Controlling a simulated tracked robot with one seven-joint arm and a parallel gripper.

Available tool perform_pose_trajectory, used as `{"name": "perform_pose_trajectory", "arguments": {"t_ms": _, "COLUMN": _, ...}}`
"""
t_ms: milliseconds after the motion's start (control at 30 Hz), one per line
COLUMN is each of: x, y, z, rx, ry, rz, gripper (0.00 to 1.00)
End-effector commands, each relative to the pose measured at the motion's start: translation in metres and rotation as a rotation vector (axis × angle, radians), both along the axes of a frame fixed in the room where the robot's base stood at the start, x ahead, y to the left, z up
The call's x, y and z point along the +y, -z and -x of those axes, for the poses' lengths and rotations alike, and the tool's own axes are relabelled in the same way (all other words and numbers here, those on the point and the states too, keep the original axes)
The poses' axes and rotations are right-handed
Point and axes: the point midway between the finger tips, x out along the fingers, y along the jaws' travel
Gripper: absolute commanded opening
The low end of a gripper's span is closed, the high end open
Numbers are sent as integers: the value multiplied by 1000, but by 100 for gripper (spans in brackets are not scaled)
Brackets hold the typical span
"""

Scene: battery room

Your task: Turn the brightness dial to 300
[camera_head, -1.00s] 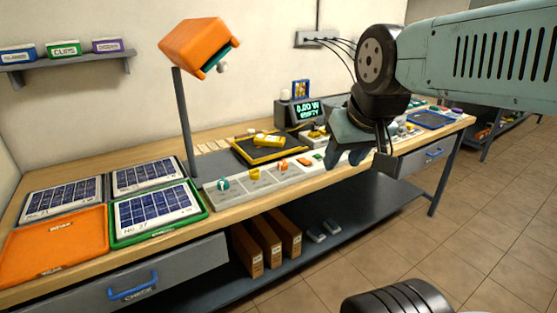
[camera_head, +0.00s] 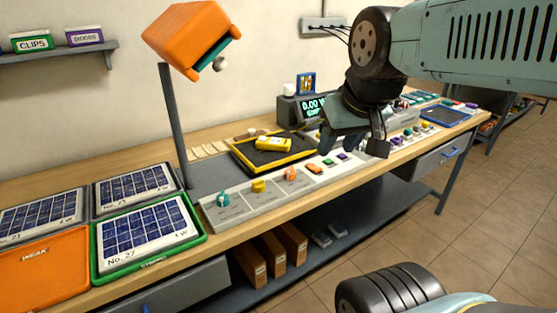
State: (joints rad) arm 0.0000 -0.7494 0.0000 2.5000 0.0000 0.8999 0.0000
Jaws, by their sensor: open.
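A light grey control panel (camera_head: 240,210) runs along the front of the bench. On its left part sit three knobs: a teal one (camera_head: 223,200), a yellow one (camera_head: 258,186) and an orange one (camera_head: 290,174). Their labels are too small to read, so I cannot tell which is the brightness dial. My gripper (camera_head: 350,150) is open and empty, above the bench to the right of the knobs and apart from them. It hides part of the panel behind it. An orange lamp head (camera_head: 190,38) hangs on a post over the panel's left end.
A yellow device (camera_head: 273,144) lies on a black, yellow-edged tray (camera_head: 243,158) behind the knobs. A display (camera_head: 312,106) stands at the back.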

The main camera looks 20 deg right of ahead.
Motion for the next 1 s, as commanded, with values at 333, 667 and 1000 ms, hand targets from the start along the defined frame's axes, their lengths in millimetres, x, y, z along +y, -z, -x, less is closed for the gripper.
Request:
{"name": "perform_pose_trajectory", "arguments": {"t_ms": 333, "x": 0, "y": 0, "z": 0, "rx": -1, "ry": 0, "rz": 0, "gripper": 44}}
{"name": "perform_pose_trajectory", "arguments": {"t_ms": 667, "x": -5, "y": -2, "z": -32, "rx": 69, "ry": 81, "rz": -108, "gripper": 69}}
{"name": "perform_pose_trajectory", "arguments": {"t_ms": 1000, "x": -10, "y": 15, "z": -114, "rx": 249, "ry": 336, "rz": -284, "gripper": 69}}
